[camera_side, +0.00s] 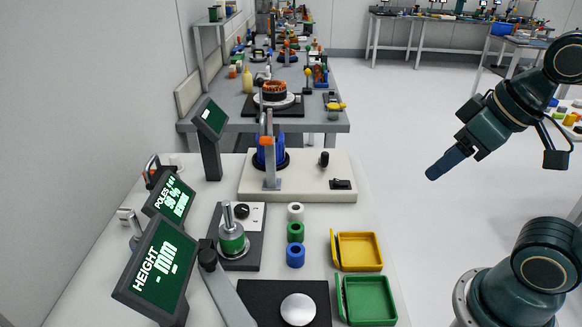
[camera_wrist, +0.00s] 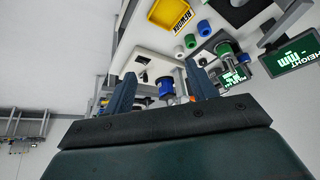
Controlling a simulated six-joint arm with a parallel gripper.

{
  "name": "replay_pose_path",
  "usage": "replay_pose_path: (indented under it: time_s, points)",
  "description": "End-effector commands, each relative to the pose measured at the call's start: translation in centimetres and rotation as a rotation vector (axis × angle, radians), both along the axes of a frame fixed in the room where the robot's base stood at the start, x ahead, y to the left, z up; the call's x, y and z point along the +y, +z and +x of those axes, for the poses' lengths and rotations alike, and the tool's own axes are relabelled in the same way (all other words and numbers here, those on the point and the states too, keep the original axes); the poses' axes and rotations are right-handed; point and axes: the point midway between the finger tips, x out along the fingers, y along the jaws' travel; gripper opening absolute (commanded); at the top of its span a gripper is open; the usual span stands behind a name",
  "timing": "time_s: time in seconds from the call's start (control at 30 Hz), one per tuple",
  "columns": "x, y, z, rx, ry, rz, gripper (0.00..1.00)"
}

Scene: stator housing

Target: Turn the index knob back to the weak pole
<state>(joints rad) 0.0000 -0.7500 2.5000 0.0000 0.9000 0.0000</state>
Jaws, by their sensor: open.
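A small black knob (camera_side: 242,211) sits on the white plate of a dark fixture, beside a green housing (camera_side: 232,243) on a metal post. Another black knob (camera_side: 324,158) stands on a white base (camera_side: 300,190) beside a blue housing (camera_side: 268,155) under a clamp frame. I cannot tell for sure which is the index knob. A tilted display (camera_side: 170,197) reads POLES and 90 %; its smaller text is hard to read. My gripper (camera_side: 432,174) hangs in the air right of the bench, apart from both knobs. In the wrist view its fingers (camera_wrist: 160,88) are spread and empty.
White, green and blue rings (camera_side: 295,232) stand in a row near the yellow tray (camera_side: 360,250) and green tray (camera_side: 370,300). A HEIGHT display (camera_side: 158,270) stands front left, near a dark pad with a silver disc (camera_side: 298,309). Space between gripper and bench is clear.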

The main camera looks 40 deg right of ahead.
Motion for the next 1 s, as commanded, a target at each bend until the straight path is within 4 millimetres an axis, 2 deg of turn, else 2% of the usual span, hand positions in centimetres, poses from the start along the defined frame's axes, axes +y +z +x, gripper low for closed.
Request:
replay_pose_path:
  time_s: [0.57,0.67,0.93,1.0]
  points:
    - [0.0,0.5,0.0,-0.002,0.0,0.0,0.56]
    - [0.0,1.3,0.1,-0.003,0.0,0.0,0.56]
    - [0.0,5.1,0.1,-0.003,0.0,0.0,0.56]
    - [0.1,5.7,0.6,0.009,0.004,0.0,0.56]
